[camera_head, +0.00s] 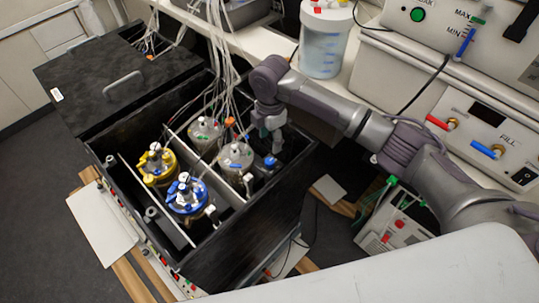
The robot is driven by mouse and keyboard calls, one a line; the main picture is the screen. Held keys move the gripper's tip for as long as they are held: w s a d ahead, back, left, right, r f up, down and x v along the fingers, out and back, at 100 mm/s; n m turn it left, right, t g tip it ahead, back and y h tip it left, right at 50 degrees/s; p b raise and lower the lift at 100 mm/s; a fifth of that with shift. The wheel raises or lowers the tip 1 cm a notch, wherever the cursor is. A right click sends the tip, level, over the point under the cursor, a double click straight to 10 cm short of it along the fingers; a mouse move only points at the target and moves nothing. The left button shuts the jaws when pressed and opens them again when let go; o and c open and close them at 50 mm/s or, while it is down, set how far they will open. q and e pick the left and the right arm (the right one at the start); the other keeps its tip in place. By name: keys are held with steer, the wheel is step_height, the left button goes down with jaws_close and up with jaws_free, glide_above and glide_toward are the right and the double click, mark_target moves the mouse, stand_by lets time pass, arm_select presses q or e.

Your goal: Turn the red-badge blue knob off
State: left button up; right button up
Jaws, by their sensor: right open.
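Several blue parts show, and I cannot make out which one carries a red badge. A blue lever handle (485,149) sits on the white panel marked FILL at the right, below a red lever handle (437,122). Another blue handle (466,42) is by the MAX and MIN marks at the top right. A small blue cap (270,161) is inside the black shaker box. My right gripper (275,138) points down into that box, open, just above the blue cap and beside the vessels. Its fingertips are partly hard to see. My left gripper is out of view.
The black shaker box (262,215) holds a yellow-ringed vessel (157,166), a blue-ringed vessel (187,196) and metal-topped vessels, with tubes hanging above. Its lid section (95,82) is at the left. A white-lidded jug (325,45) stands on the back bench.

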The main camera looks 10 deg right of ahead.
glide_above(270, 160)
step_height(270, 160, down, 6)
steer(key=shift+s+f, duration=0.1)
step_height(270, 160, down, 4)
steer(key=shift+r, duration=0.1)
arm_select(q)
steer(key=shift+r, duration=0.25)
arm_select(e)
jaws_close()
